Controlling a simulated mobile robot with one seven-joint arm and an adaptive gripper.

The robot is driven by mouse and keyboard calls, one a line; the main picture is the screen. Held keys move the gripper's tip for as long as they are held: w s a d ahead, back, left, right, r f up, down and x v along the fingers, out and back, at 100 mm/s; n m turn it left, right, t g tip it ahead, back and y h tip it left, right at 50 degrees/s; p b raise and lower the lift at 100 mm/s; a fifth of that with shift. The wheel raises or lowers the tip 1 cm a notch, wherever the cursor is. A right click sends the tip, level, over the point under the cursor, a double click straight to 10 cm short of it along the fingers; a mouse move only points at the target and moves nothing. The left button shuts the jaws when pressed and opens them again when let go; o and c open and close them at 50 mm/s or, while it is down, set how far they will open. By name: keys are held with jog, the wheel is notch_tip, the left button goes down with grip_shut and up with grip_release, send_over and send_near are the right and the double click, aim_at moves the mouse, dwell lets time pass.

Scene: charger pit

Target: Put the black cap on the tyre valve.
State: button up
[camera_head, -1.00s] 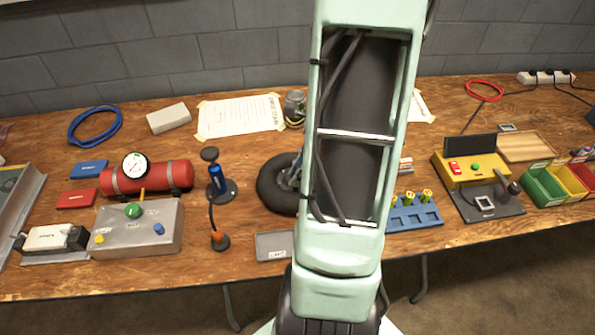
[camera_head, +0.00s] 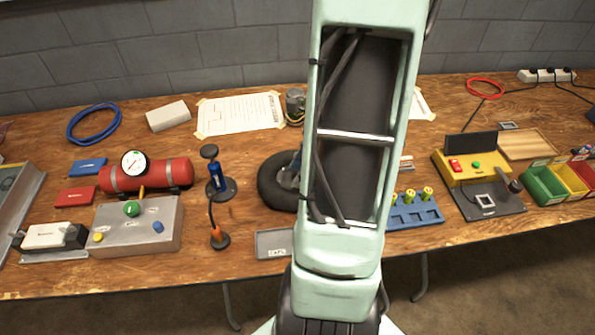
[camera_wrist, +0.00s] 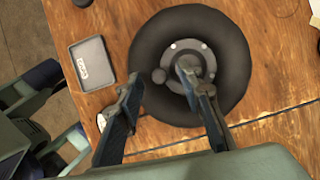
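The black tyre (camera_wrist: 226,88) lies flat on the bench around a grey hub (camera_wrist: 204,52). In the head view the tyre (camera_head: 272,190) is partly hidden behind my arm. A small round dark-grey knob (camera_wrist: 158,76) shows at the inner left of the tyre; I cannot tell whether it is the valve or the black cap. My gripper (camera_wrist: 159,74) is open over the tyre, its fingers on either side of the knob and apart from it in the picture. The small grey labelled tray (camera_wrist: 88,82) left of the tyre looks empty.
A blue hand pump (camera_head: 214,178) stands left of the tyre, with a red cylinder and gauge (camera_head: 150,176) and a grey button box (camera_head: 137,228) farther left. A blue battery holder (camera_head: 414,214) is right of my arm.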

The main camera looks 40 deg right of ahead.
jog(key=v, duration=1.1)
jog(key=shift+a, duration=0.1)
